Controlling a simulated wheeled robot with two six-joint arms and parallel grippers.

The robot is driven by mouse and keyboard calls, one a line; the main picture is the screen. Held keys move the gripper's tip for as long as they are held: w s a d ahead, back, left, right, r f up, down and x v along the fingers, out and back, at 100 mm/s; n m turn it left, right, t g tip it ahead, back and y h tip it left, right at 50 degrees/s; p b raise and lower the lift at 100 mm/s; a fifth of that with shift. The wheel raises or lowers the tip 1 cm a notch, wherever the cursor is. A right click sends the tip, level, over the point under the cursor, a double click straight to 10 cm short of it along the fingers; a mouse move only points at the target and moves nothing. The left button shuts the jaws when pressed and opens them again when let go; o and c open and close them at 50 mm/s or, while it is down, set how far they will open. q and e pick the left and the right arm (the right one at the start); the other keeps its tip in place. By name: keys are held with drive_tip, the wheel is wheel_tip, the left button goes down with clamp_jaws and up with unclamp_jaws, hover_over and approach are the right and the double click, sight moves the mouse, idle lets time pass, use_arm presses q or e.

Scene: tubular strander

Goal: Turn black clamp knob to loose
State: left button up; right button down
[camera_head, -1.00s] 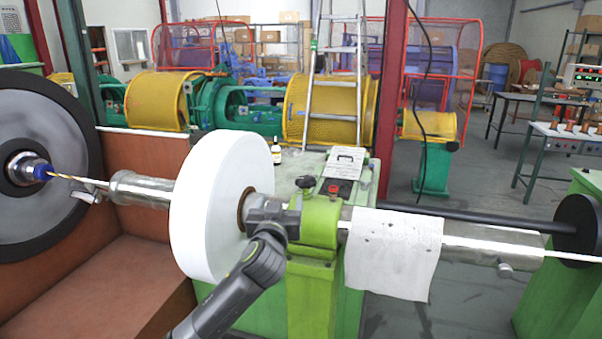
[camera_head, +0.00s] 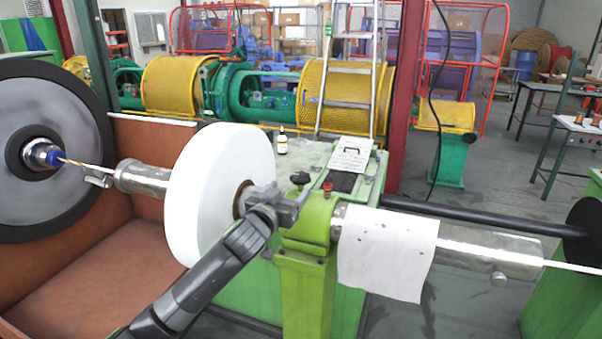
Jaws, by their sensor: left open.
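The black clamp knob (camera_head: 300,178) stands on top of the green clamp block (camera_head: 308,222), beside the white disc. My left gripper (camera_head: 297,202) comes in from the lower left, in front of the clamp block. Its jaws are open, with the fingertips just below and in front of the black knob. The knob's head shows clear above them, but its lower part is partly hidden. I cannot tell whether the fingers touch it. My right gripper is not in view.
A large white disc (camera_head: 208,200) stands close left of my gripper. A red knob (camera_head: 327,187) sits just right of the black one. A metal tube draped with a white sheet (camera_head: 388,255) runs right. A small bottle (camera_head: 282,142) stands behind on the green cabinet.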

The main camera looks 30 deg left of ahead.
sight(297, 180)
use_arm(q)
drive_tip(key=w+p, duration=0.1)
drive_tip(key=w, duration=0.2)
drive_tip(key=w+a+p, duration=0.1)
drive_tip(key=w, duration=0.3)
drive_tip(key=shift+a+r, duration=0.1)
drive_tip(key=shift+a, duration=0.1)
drive_tip(key=shift+w+a, duration=0.2)
drive_tip(key=shift+w, duration=0.7)
drive_tip(key=c, duration=1)
